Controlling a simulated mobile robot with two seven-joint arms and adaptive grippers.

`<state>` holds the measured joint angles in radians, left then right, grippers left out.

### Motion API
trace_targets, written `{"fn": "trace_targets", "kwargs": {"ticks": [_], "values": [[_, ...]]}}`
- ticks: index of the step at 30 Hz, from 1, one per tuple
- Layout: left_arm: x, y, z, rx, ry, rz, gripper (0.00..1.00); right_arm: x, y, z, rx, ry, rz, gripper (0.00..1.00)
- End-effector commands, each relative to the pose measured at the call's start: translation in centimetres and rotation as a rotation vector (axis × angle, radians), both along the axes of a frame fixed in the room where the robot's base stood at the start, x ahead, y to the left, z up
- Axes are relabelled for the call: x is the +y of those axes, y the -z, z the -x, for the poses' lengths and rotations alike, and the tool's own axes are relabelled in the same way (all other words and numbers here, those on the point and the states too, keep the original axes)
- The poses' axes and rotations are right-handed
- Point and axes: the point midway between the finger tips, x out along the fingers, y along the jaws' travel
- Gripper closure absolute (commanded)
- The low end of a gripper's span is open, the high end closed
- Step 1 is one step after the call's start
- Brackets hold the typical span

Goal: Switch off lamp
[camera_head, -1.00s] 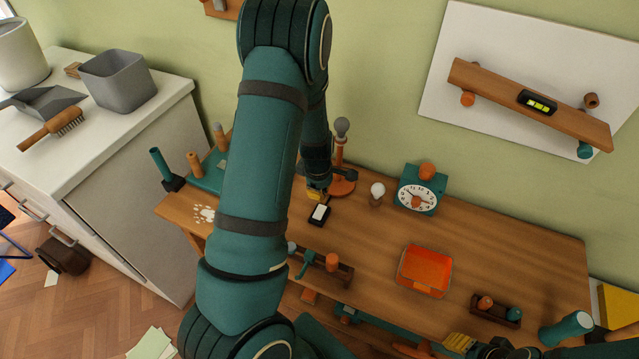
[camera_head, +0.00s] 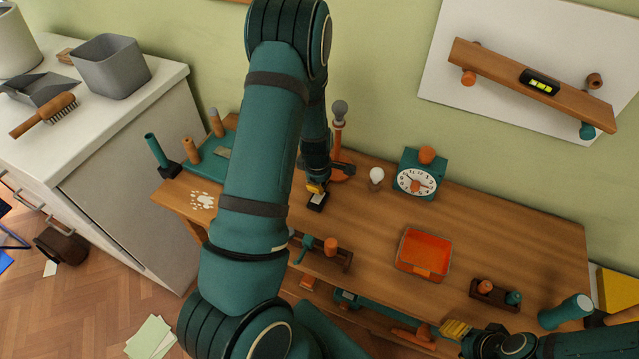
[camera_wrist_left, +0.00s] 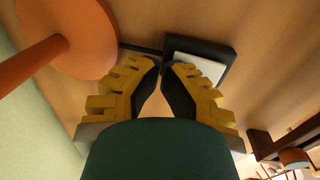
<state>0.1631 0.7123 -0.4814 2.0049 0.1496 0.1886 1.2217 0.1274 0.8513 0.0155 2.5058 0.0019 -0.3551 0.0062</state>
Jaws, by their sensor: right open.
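The lamp (camera_head: 339,125) stands at the back of the table, with an orange post, a round base and a grey bulb that looks unlit. Its orange base (camera_wrist_left: 66,38) also shows in the left wrist view. A black switch box with a white rocker (camera_head: 316,203) lies in front of it; in the left wrist view the white rocker (camera_wrist_left: 200,66) is just beyond my fingertips. My left gripper (camera_head: 318,188) is shut and empty, pointing down at the switch; contact is unclear. My right gripper (camera_head: 456,328) is open and empty near the table's front right.
A small white bulb (camera_head: 376,175) and a teal clock (camera_head: 418,175) stand right of the lamp. An orange tray (camera_head: 424,252) lies mid-table. Wooden holders stand along the front edge. A wall shelf (camera_head: 530,80) hangs at upper right.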

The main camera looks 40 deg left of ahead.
Motion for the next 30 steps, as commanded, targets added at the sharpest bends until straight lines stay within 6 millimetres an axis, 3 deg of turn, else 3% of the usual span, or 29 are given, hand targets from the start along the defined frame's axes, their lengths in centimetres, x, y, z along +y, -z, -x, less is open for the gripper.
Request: {"fn": "trace_targets", "kwargs": {"ticks": [30], "values": [[0.1,-2.0,0.1,0.002,0.000,0.001,1.00,-0.1,-1.7,-0.6,-0.013,0.010,0.003,0.53]]}}
